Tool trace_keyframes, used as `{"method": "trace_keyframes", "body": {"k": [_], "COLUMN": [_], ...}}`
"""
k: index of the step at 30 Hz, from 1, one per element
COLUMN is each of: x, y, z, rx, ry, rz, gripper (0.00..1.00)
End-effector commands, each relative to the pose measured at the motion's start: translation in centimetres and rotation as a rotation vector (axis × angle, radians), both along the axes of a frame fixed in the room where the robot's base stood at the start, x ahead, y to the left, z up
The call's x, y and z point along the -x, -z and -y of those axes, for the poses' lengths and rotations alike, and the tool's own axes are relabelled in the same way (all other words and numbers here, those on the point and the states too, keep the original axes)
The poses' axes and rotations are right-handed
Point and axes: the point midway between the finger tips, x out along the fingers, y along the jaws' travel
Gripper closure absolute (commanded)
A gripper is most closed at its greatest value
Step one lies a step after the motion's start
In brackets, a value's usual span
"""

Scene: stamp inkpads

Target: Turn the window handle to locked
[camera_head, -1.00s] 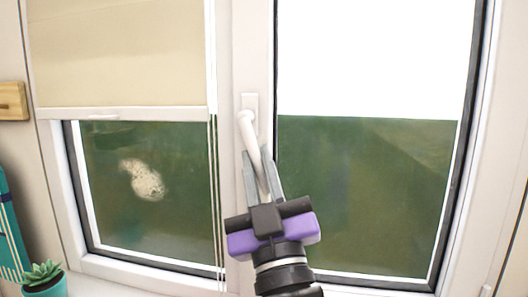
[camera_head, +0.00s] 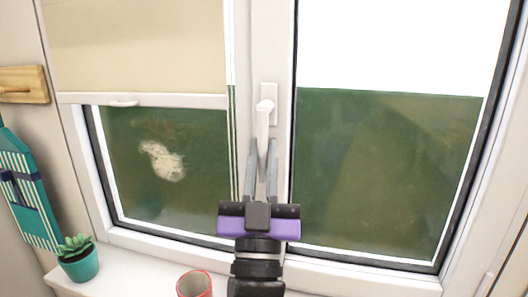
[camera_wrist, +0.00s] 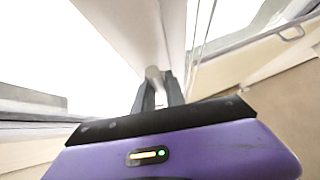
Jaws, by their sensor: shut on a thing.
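The white window handle (camera_head: 263,125) is on the window frame between the two panes in the head view. Its lever hangs down from its base plate, close to vertical. My gripper (camera_head: 261,160), with grey fingers and a purple body, comes from below and is shut on the lower part of the lever, one finger on each side. In the wrist view, the end of the handle (camera_wrist: 153,73) shows between the fingers (camera_wrist: 158,95). The lever's lower end is partly hidden by the fingers.
A beige blind (camera_head: 135,45) covers the upper left pane. A potted succulent (camera_head: 78,258) and a red-rimmed cup (camera_head: 194,285) stand on the sill (camera_head: 130,280). A teal striped apron (camera_head: 28,195) hangs at the left below a wooden rack (camera_head: 22,84).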

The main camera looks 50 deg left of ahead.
Motion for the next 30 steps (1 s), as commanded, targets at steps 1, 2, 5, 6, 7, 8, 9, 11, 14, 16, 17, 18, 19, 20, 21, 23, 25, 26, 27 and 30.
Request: {"method": "trace_keyframes", "body": {"k": [1,2,5,6,7,8,9,11,14,16,17,18,19,20,21,23,25,26,27,30], "x": [0.1,0.1,0.1,0.1,0.1,0.1,0.1,0.1,0.1,0.1,0.1,0.1,0.1,0.1,0.1,0.1,0.3,0.5,0.8,1.5], "y": [0.0,0.0,0.0,0.0,0.0,0.0,0.0,0.0,-0.1,-0.1,-0.1,-0.1,-0.1,-0.1,-0.1,0.0,0.4,0.6,1.0,2.2], "z": [-0.1,-0.1,-0.1,-0.1,-0.1,-0.1,-0.1,-0.1,-0.1,-0.1,-0.1,-0.1,-0.1,-0.1,-0.1,0.0,0.1,0.2,0.4,1.2], "rx": [-0.001,-0.001,-0.002,-0.002,-0.002,-0.003,-0.003,-0.002,-0.002,-0.002,-0.002,-0.002,-0.003,-0.003,-0.002,-0.002,-0.002,-0.001,-0.001,0.0], "ry": [-0.004,-0.004,-0.004,-0.004,-0.004,-0.005,-0.005,-0.004,-0.004,-0.004,-0.004,-0.004,-0.003,-0.003,-0.002,-0.002,-0.004,-0.004,-0.004,-0.004], "rz": [-0.003,-0.003,-0.002,-0.002,-0.002,-0.002,-0.002,-0.002,-0.002,-0.001,-0.001,-0.001,-0.001,-0.001,-0.001,-0.001,-0.001,-0.002,-0.001,-0.001], "gripper": [1.0,1.0,1.0,1.0,1.0,1.0,1.0,0.79,0.63,0.63,0.63,0.63,0.63,0.63,0.63,0.63,0.63,0.63,0.63,0.63]}}
